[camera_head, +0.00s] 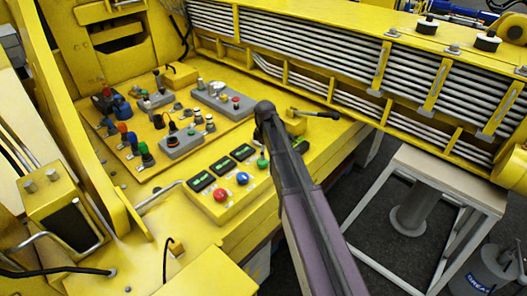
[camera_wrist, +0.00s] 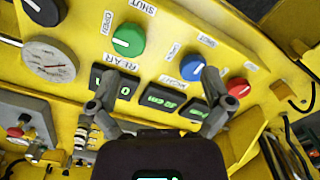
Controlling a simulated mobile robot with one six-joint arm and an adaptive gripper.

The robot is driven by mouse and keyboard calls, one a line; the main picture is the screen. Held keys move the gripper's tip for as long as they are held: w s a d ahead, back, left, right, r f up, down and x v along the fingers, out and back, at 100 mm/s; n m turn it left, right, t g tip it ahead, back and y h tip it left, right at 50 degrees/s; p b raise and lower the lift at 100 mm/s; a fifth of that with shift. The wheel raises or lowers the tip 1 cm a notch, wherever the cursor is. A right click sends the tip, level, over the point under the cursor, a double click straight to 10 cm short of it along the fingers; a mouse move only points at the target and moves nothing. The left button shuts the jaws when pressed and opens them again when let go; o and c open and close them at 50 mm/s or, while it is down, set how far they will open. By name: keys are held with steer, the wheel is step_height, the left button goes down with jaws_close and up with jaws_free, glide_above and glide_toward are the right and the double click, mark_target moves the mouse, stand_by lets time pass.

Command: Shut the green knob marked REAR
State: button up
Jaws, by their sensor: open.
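The green knob (camera_wrist: 128,40) sits on the yellow panel at the upper left of the wrist view, with a white mark toward its left side. A REAR label (camera_wrist: 122,62) is just below it, and a SHUT label (camera_wrist: 143,6) is above it. The green knob (camera_head: 262,162) also shows in the head view, close beside my arm. My gripper (camera_wrist: 162,76) is open and empty, its fingers spread in front of the panel. The green knob is beyond the left fingertip, up and apart from it in the picture; contact cannot be seen.
A blue knob (camera_wrist: 192,69) and a red knob (camera_wrist: 237,87) share the panel, with green-lit displays below. A pressure gauge (camera_wrist: 49,58) and a black knob (camera_wrist: 45,10) are at the left. Grey control boxes (camera_head: 182,139) stand farther back on the yellow deck.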

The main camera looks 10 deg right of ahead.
mark_target(263, 164)
steer(key=w+r+n+p, duration=0.2)
steer(key=w+r+n, duration=0.1)
steer(key=w+r, duration=0.1)
steer(key=shift+w+p, duration=0.3)
steer(key=shift+w, duration=0.4)
steer(key=shift+f, duration=0.15)
step_height(263, 164, down, 14)
steer(key=b, duration=1.3)
steer(key=shift+r+b, duration=0.25)
steer(key=shift+b, duration=0.15)
steer(key=c, duration=1.1)
steer(key=shift+d, duration=0.15)
